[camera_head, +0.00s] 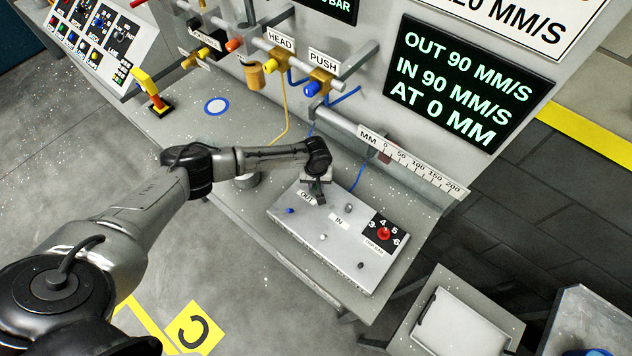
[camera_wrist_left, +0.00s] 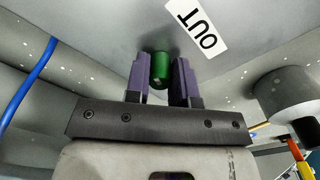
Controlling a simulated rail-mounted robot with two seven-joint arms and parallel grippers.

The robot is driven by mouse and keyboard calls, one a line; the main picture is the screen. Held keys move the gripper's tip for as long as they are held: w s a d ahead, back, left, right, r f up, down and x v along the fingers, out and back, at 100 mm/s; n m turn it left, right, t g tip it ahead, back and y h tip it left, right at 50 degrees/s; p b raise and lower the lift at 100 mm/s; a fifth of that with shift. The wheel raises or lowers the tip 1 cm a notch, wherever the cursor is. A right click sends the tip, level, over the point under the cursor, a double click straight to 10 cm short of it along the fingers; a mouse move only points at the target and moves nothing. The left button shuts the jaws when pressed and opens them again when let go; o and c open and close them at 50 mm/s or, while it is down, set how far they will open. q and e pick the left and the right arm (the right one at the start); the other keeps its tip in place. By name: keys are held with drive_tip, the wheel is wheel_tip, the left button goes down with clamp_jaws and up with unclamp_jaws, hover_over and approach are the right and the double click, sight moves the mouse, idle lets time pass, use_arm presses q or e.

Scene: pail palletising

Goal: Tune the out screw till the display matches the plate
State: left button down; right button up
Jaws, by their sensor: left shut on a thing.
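My left gripper (camera_head: 318,190) is over the grey box (camera_head: 290,236), beside the OUT label (camera_head: 307,198). In the left wrist view its two purple fingers (camera_wrist_left: 161,78) are shut on the green out screw (camera_wrist_left: 161,66), close to the OUT label (camera_wrist_left: 198,27). In the head view the screw is hidden by the gripper. The black display (camera_head: 466,83) reads OUT 90 MM/S, IN 90 MM/S, AT 0 MM. The white plate (camera_head: 530,22) above it is cut off by the frame; a line ending in 20 MM/S shows. My right gripper is out of view.
The box top also has an IN label (camera_head: 338,222) and a red knob (camera_head: 384,233) on a numbered dial. A MM scale (camera_head: 415,165) runs behind it. Valves labelled HEAD (camera_head: 282,54) and PUSH (camera_head: 318,86) stand on the panel. A yellow lever (camera_head: 152,91) is at left.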

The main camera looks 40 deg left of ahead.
use_arm(q)
drive_tip(key=shift+r+m+p, duration=0.1)
drive_tip(key=shift+m+p, duration=0.6)
drive_tip(key=shift+m, duration=0.4)
drive_tip(key=shift+m+p, duration=0.3)
drive_tip(key=shift+m, duration=0.5)
drive_tip(key=m, duration=0.3)
drive_tip(key=shift+p, duration=0.4)
drive_tip(key=shift+m, duration=1.1)
drive_tip(key=c, duration=1)
unclamp_jaws()
drive_tip(key=shift+o, duration=0.2)
